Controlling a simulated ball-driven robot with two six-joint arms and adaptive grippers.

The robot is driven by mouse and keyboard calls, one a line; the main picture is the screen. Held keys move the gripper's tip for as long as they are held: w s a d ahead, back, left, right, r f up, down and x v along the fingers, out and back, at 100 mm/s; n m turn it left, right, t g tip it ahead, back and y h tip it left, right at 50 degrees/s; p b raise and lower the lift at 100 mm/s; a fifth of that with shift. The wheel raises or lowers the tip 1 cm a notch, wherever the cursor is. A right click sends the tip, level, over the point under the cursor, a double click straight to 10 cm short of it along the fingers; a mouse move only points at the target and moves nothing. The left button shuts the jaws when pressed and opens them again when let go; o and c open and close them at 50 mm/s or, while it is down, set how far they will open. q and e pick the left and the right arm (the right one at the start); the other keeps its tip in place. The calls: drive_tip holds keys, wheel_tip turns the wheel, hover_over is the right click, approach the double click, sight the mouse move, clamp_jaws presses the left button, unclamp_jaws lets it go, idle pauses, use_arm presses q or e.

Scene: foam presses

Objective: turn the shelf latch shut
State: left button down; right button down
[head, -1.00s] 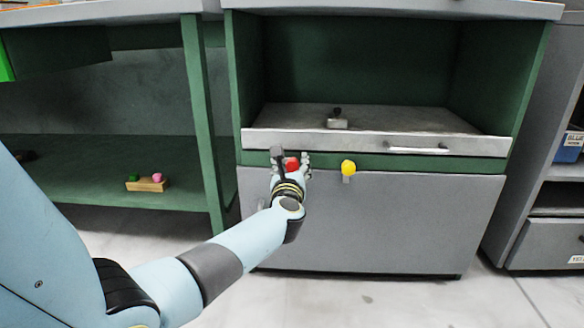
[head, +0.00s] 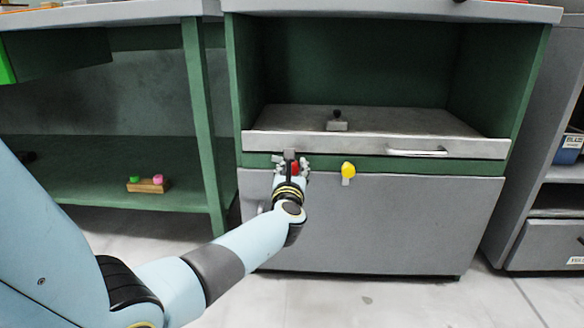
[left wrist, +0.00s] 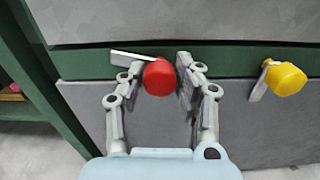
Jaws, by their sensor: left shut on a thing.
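A latch with a round red knob (head: 295,168) sits on the green rail below the grey shelf. In the left wrist view its red knob (left wrist: 159,77) lies between my fingers, and its flat metal bar (left wrist: 128,56) points to the left, tilted slightly. My left gripper (head: 292,166) is shut on the red knob; its fingers (left wrist: 161,80) also show in the left wrist view. A second latch with a yellow knob (head: 348,169) is to the right, its bar hanging down, and is not touched. My right gripper is not in view.
The grey shelf (head: 400,122) has a front handle (head: 417,151) and holds a small block with a dark knob (head: 337,120). A grey panel (head: 390,225) lies below the rail. A wooden block with coloured knobs (head: 147,185) lies on the green left shelf.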

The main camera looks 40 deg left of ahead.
use_arm(q)
drive_tip(key=m+p, duration=0.1)
drive_tip(key=m, duration=0.2)
drive_tip(key=shift+r+m, duration=0.1)
drive_tip(key=shift+m, duration=0.3)
drive_tip(key=m+p, duration=0.1)
drive_tip(key=m, duration=0.2)
drive_tip(key=shift+d+m, duration=0.1)
drive_tip(key=shift+m, duration=0.2)
drive_tip(key=m+p, duration=0.1)
drive_tip(key=m, duration=0.2)
drive_tip(key=shift+m, duration=0.3)
drive_tip(key=m+p, duration=0.1)
drive_tip(key=m, duration=0.2)
drive_tip(key=shift+f+m, duration=0.2)
drive_tip(key=shift+m, duration=0.1)
drive_tip(key=shift+d, duration=0.1)
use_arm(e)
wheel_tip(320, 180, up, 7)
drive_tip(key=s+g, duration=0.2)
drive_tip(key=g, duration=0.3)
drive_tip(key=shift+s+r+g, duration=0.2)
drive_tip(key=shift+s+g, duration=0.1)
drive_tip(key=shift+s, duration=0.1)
use_arm(q)
drive_tip(key=shift+m, duration=0.3)
